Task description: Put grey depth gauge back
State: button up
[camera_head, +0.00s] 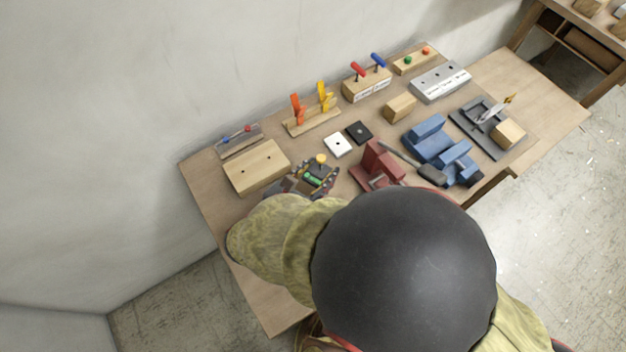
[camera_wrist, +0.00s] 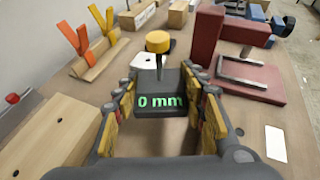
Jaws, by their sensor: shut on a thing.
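The grey depth gauge (camera_wrist: 160,103) is a dark block with a green "0 mm" display and a yellow round knob on a thin stem. It sits between the fingers of my gripper (camera_wrist: 163,90), which is shut on it. In the head view the yellow knob and green display of the gauge (camera_head: 316,180) show at my gripper (camera_head: 312,184), over the front left of the bench. Whether its underside touches the bench is hidden. A white square plate (camera_head: 337,145) with a dark hole lies just beyond the gauge, beside a black square plate (camera_head: 359,132).
A wooden block (camera_head: 256,167) with two holes is left of my gripper. A red vise-like fixture (camera_head: 378,165) stands to the right, then a blue vise (camera_head: 440,150). Orange and yellow clips (camera_head: 312,112) stand behind. A white card (camera_wrist: 275,143) lies at right. My arm hides the front of the bench.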

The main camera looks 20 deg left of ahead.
aim_at(313, 179)
jog(key=shift+a+f, duration=0.6)
jog(key=shift+f, duration=0.15)
jog(key=shift+w+a+f+b, duration=0.1)
jog(key=shift+a+f+b, duration=0.1)
jog(key=shift+f+b, duration=1.2)
jog(key=shift+f+p, duration=0.3)
jog(key=shift+f, duration=0.05)
jog(key=shift+f, duration=0.15)
jog(key=o, duration=1.1)
